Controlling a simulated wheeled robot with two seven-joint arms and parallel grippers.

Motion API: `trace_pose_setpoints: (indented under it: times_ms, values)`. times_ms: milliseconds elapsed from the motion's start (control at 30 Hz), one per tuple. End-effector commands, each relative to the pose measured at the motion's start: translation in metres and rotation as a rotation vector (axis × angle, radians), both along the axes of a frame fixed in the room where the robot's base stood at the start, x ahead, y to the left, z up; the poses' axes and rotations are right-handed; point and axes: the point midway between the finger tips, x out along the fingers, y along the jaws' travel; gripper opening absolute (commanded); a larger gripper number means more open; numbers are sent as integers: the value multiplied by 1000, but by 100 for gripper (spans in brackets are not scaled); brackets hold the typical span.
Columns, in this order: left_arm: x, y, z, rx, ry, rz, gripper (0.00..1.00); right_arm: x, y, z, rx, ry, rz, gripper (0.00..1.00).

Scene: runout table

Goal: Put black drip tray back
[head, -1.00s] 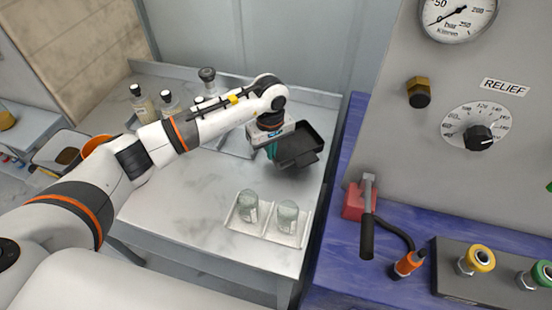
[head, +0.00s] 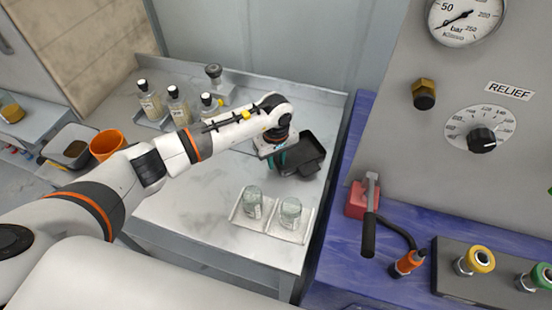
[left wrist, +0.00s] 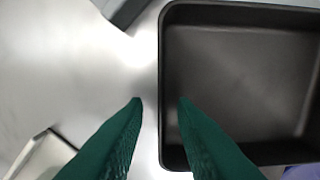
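The black drip tray (head: 308,163) is a shallow rectangular pan at the right side of the pale table, appearing to rest on its top. My left gripper (head: 279,160) is at the tray's left edge, pointing down. In the left wrist view, its green fingers (left wrist: 160,101) stand on either side of the tray's left wall, one inside and one outside. Gaps show between the wall and both fingers, so the gripper looks open. The tray's floor (left wrist: 235,80) is empty where it shows. My right gripper is not in view.
A white double tray (head: 270,229) with two glass jars stands in front of the drip tray. Several black-capped bottles (head: 178,104) stand at the back left. An orange cup (head: 107,145) is further left. A blue bench (head: 335,243) with gauge panel borders the right.

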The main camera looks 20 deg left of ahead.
Motion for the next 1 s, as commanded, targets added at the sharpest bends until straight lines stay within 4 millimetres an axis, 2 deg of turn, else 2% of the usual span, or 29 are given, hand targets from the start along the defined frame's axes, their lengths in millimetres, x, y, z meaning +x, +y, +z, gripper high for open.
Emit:
trace_pose_setpoints:
  times_ms: [300, 367, 467, 800, 1000]
  values:
    - [0, 0, 5, -1, 1, 0, 24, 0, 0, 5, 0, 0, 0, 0]
    - [1, 0, 8, -1, -4, -1, 24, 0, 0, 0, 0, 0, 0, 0]
    - [2, 0, 24, -1, -6, -3, 24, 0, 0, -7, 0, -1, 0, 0]
    - [1, 0, 94, -1, -5, -2, 24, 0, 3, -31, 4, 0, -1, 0]
    - [0, 0, 118, 0, -1, 0, 24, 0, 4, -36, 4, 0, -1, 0]
